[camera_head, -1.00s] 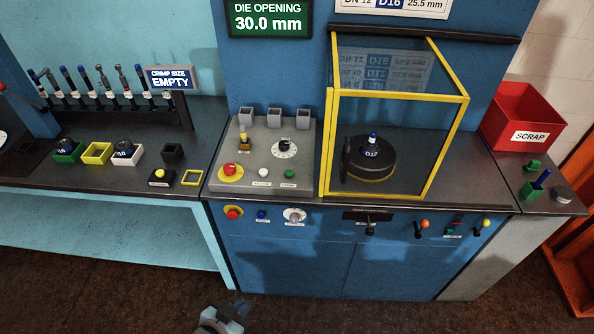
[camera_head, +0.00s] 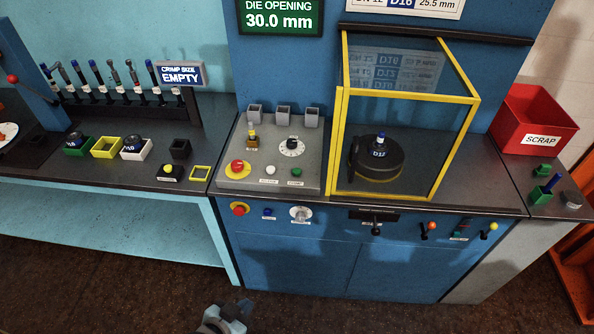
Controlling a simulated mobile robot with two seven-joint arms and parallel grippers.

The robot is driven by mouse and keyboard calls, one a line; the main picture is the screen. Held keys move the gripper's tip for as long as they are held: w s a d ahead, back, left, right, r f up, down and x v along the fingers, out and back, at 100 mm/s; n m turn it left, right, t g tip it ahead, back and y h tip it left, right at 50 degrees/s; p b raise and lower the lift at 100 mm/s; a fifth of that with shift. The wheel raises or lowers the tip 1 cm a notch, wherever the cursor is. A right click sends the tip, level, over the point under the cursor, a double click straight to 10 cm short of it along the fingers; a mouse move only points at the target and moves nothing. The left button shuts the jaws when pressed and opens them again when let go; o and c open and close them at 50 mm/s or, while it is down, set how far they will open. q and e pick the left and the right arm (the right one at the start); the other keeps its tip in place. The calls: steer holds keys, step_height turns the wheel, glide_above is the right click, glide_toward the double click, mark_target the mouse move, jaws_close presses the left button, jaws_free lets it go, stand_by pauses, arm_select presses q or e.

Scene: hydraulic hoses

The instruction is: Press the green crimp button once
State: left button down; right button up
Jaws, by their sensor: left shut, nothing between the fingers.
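The green crimp button (camera_head: 297,172) is on the grey control panel (camera_head: 313,150), at its front right, with a small label below it. A white button (camera_head: 270,170) and a red mushroom button on a yellow base (camera_head: 237,168) are in the same row to its left. My left gripper (camera_head: 242,307) shows at the bottom edge, in front of the bench and well apart from the panel. It is shut and empty. My right gripper is not in view.
A yellow-framed guard (camera_head: 336,140) with clear panes encloses a black die head (camera_head: 378,157) right of the panel. A key switch (camera_head: 252,142) and a dial (camera_head: 292,147) stand behind the buttons. A red scrap bin (camera_head: 530,120) is far right.

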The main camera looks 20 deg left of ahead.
arm_select(q)
steer(key=shift+w, duration=0.1)
steer(key=shift+w+r, duration=0.2)
steer(key=shift+w, duration=0.15)
steer(key=shift+s+f, duration=0.2)
steer(key=shift+s, duration=0.3)
steer(key=shift+w, duration=0.1)
stand_by(0.4)
